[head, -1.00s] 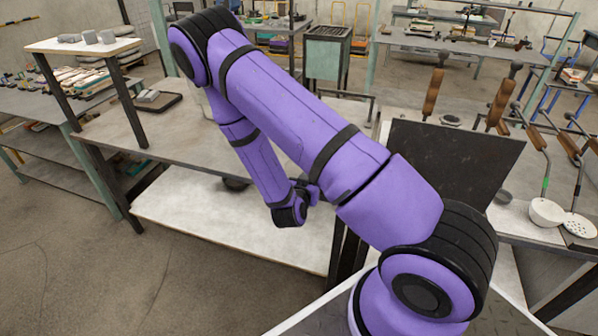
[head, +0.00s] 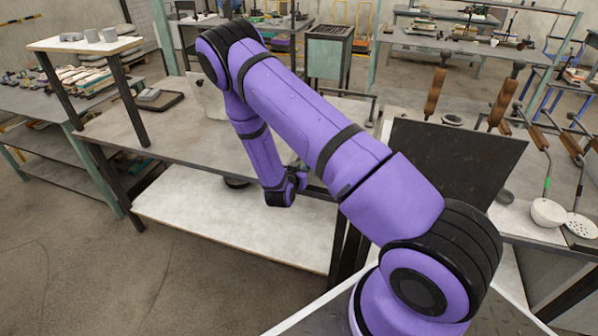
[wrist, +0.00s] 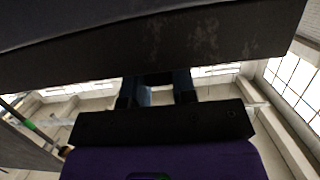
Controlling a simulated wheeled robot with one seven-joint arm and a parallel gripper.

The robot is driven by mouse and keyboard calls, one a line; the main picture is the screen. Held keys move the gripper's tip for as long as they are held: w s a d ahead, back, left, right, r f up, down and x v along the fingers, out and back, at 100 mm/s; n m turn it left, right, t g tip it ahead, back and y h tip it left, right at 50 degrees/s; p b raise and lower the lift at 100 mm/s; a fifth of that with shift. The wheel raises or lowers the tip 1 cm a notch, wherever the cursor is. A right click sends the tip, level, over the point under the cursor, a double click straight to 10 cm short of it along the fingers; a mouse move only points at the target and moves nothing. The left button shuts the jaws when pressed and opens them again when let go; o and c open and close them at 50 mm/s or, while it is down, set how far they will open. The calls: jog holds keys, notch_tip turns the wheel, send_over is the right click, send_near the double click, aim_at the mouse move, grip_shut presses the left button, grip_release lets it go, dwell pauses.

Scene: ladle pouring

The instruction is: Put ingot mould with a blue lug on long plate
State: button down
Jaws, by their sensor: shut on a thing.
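My gripper (wrist: 158,90) shows in the wrist view, its two dark fingers reaching up to a broad dark slab-like thing (wrist: 150,40) with a scuffed face. It is shut on a dark thing, and I cannot tell whether that is the ingot mould. No blue lug can be made out. In the head view my arm hides most of the gripper, low at the front edge of the grey workbench. I cannot pick out the long plate with certainty. A dark flat tray (head: 168,105) with grey blocks lies on the bench at left.
A raised shelf (head: 70,45) with grey cups stands at the left of the bench. A pale lower shelf (head: 190,230) lies below the bench. A dark upright panel (head: 450,165) stands at right, near ladles (head: 547,210) with long handles.

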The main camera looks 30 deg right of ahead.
jog(key=shift+f, duration=0.25)
jog(key=shift+s+f, duration=0.1)
jog(key=shift+f, duration=0.5)
